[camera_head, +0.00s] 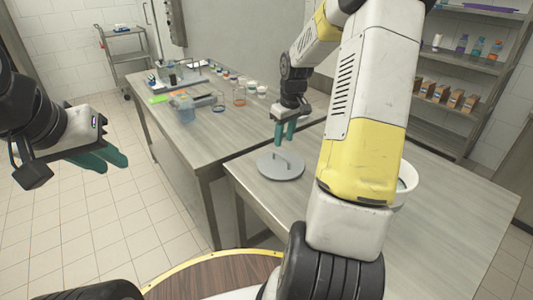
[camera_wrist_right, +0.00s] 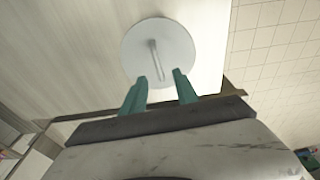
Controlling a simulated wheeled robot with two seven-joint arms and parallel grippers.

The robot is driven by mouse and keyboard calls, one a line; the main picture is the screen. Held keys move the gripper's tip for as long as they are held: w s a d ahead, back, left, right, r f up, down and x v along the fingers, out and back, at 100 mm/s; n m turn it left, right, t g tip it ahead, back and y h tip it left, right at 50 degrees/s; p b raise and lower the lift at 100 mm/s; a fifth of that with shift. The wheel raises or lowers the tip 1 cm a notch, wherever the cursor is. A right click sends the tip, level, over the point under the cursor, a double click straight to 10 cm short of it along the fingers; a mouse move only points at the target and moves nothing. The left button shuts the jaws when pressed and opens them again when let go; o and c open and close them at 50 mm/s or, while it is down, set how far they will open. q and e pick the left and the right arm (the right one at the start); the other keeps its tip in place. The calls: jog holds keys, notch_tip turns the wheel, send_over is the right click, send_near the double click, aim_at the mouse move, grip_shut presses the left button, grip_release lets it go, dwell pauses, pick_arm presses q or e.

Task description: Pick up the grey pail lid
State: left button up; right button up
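The grey pail lid (camera_head: 272,168) is a round flat disc with an upright bar handle. It lies on the near metal table, close to its left edge. It also shows in the right wrist view (camera_wrist_right: 178,50), with the handle in the middle. My right gripper (camera_head: 285,142) hangs above the lid, pointing down, its teal fingers apart and empty. In the right wrist view the fingertips (camera_wrist_right: 160,74) are spread near the handle's lower end, not closed on it. My left gripper (camera_head: 112,160) is over the floor at the left; whether its fingers are parted is unclear.
A white pail (camera_head: 407,182) stands on the near table (camera_head: 450,230), mostly hidden behind my right arm. The far table (camera_head: 215,120) carries jars, a blue container (camera_head: 184,109) and small items. Shelves (camera_head: 460,80) with bottles and boxes stand at the right.

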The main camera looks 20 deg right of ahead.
aim_at(281, 155)
jog(key=shift+w+d+f, duration=0.2)
jog(key=shift+d+f, duration=0.05)
jog(key=shift+f, duration=0.3)
jog(key=shift+w+d+f, duration=0.2)
jog(key=shift+f, duration=0.35)
jog(key=f, duration=0.5)
jog(key=w+a+f, duration=0.1)
jog(key=f, duration=0.1)
jog(key=shift+f, duration=0.2)
grip_shut()
